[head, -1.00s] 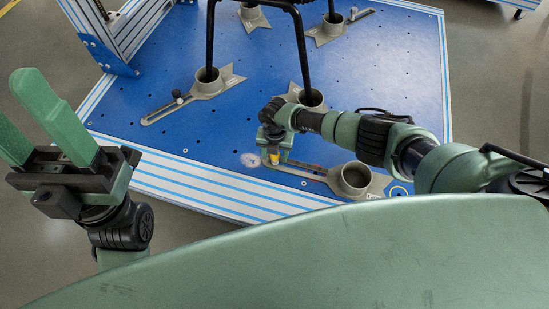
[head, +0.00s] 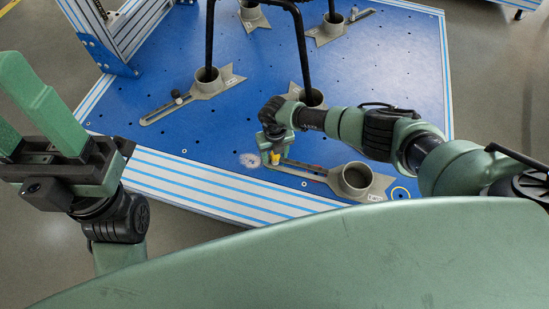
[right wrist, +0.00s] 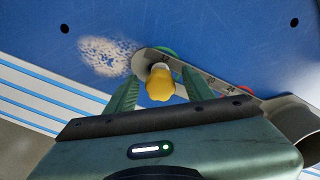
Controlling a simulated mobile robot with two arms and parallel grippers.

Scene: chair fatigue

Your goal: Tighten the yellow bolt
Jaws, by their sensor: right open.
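The yellow bolt (head: 276,157) stands at the slotted end of a grey foot clamp (head: 310,172) near the blue platform's front edge. In the right wrist view the yellow bolt (right wrist: 160,84) sits between the two green fingers of my right gripper (right wrist: 160,90), with a visible gap on each side. In the head view my right gripper (head: 270,153) is down around the bolt and partly hides it. My left gripper (head: 12,105) is raised at the left edge of the head view, well away from the bolt, with its fingers apart and empty.
The clamp's round cup (head: 356,178) stands to the right of the bolt. Black chair legs (head: 303,55) rise from other cups behind. A similar slotted clamp (head: 165,110) lies to the left. A pale worn patch (head: 249,160) lies beside the bolt on the blue platform (head: 150,145).

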